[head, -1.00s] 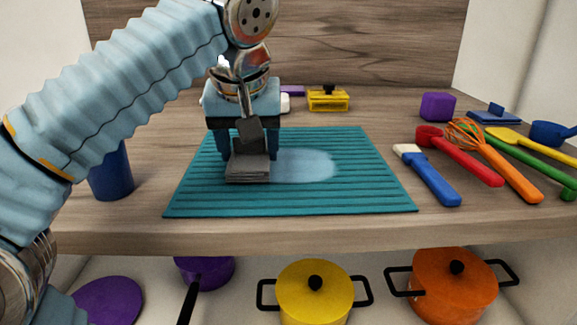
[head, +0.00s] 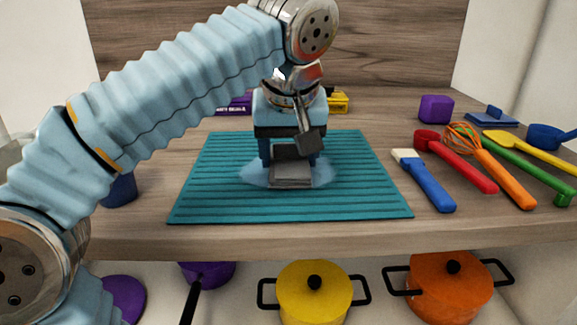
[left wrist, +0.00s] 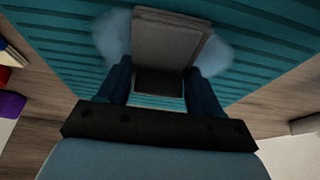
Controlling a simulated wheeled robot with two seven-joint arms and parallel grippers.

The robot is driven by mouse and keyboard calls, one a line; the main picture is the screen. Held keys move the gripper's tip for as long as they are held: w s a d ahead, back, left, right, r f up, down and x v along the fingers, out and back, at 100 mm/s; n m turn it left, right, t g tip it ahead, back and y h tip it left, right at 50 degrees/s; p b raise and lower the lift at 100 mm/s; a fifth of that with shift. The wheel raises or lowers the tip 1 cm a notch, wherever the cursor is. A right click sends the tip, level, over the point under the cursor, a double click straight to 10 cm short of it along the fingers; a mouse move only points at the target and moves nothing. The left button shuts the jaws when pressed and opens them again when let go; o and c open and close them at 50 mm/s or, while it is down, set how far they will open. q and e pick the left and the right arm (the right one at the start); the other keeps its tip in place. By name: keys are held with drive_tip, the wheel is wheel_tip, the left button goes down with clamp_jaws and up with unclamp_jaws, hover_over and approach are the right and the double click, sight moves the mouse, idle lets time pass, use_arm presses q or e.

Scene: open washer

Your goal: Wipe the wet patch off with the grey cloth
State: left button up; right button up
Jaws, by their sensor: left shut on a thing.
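The grey cloth (head: 291,178) is a folded pad on the teal ribbed mat (head: 215,195). My left gripper (head: 291,160) is shut on the cloth and holds it from above, down at the mat. The pale wet patch (head: 325,174) shows on both sides of the cloth; its middle is hidden under the cloth and gripper. In the left wrist view the cloth (left wrist: 170,40) sits between the two blue fingers (left wrist: 160,85), with the patch (left wrist: 212,55) pale around it. My right gripper is not in view.
A blue cup (head: 120,190) stands left of the mat, partly behind my arm. A brush (head: 425,182), red spoon (head: 460,163), whisk (head: 495,170) and other utensils lie to the right. Pots (head: 314,290) stand on the shelf below. The mat's front strip is clear.

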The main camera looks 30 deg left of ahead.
sight(323, 166)
use_arm(q)
drive_tip(key=shift+w+d+r+p, duration=0.1)
drive_tip(key=shift+w+d+p, duration=0.15)
drive_tip(key=shift+d+p, duration=0.1)
drive_tip(key=w+d+p, duration=0.1)
drive_tip(key=d, duration=0.1)
drive_tip(key=w+d, duration=0.1)
drive_tip(key=d, duration=0.1)
drive_tip(key=shift+w+p, duration=0.2)
drive_tip(key=shift+p, duration=0.15)
drive_tip(key=shift+w+d+f, duration=0.1)
drive_tip(key=shift+d+f, duration=0.05)
drive_tip(key=shift+f, duration=0.05)
drive_tip(key=a, duration=0.1)
drive_tip(key=s+a+b, duration=0.1)
drive_tip(key=s+a, duration=0.1)
drive_tip(key=a, duration=0.1)
drive_tip(key=shift+s+f, duration=0.1)
drive_tip(key=shift+s, duration=0.15)
drive_tip(key=shift+s+a, duration=0.3)
drive_tip(key=shift+a, duration=0.25)
